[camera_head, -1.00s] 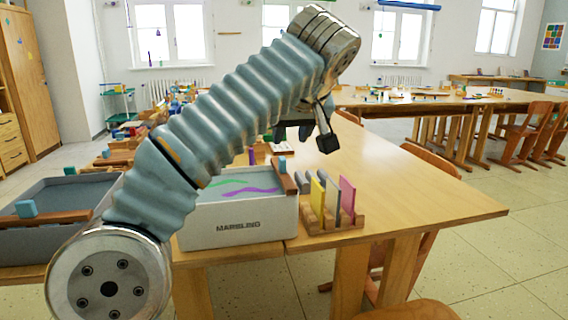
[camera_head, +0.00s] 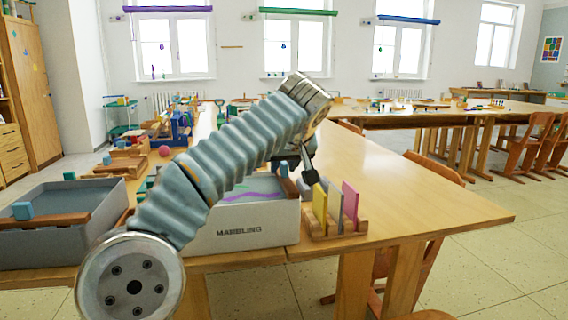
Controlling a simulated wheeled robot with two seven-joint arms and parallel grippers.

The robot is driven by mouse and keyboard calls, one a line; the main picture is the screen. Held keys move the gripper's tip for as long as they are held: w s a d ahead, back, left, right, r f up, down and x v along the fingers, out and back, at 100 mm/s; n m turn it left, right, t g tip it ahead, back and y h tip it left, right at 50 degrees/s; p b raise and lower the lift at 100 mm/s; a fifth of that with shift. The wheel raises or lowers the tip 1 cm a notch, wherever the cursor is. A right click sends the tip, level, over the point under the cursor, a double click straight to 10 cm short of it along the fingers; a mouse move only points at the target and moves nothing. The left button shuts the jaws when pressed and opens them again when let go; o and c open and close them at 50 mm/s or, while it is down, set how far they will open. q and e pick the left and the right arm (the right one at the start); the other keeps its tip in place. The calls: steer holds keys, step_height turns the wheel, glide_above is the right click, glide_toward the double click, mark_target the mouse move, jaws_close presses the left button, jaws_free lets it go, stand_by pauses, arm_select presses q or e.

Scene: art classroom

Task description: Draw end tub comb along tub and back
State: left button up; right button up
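A pale grey tub (camera_head: 235,235) marked MARBLING stands on the wooden table near its right end. Green and purple streaks show on its liquid. A brown wooden comb bar (camera_head: 292,187) lies across the tub's right end, with a blue block (camera_head: 284,169) on top. My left arm crosses in front of the tub and hides its left part. My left gripper (camera_head: 309,172) points down at the tub's right end, close beside the blue block. Its dark fingertips are small and partly hidden by the wrist, so opening and contact are unclear. My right gripper is out of view.
A darker grey tub (camera_head: 40,248) with a brown bar and blue block (camera_head: 22,210) stands at the left. A wooden rack (camera_head: 335,228) holding upright coloured cards stands right of the MARBLING tub. The table's right end (camera_head: 430,200) is clear.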

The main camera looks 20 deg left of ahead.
arm_select(q)
jaws_close()
steer(key=shift+s+a, duration=0.2)
steer(key=shift+a, duration=0.05)
steer(key=s+a+b, duration=0.3)
steer(key=s+a, duration=0.9)
steer(key=a, duration=0.4)
steer(key=shift+s+a, duration=0.35)
steer(key=shift+a, duration=0.05)
steer(key=shift+f, duration=0.1)
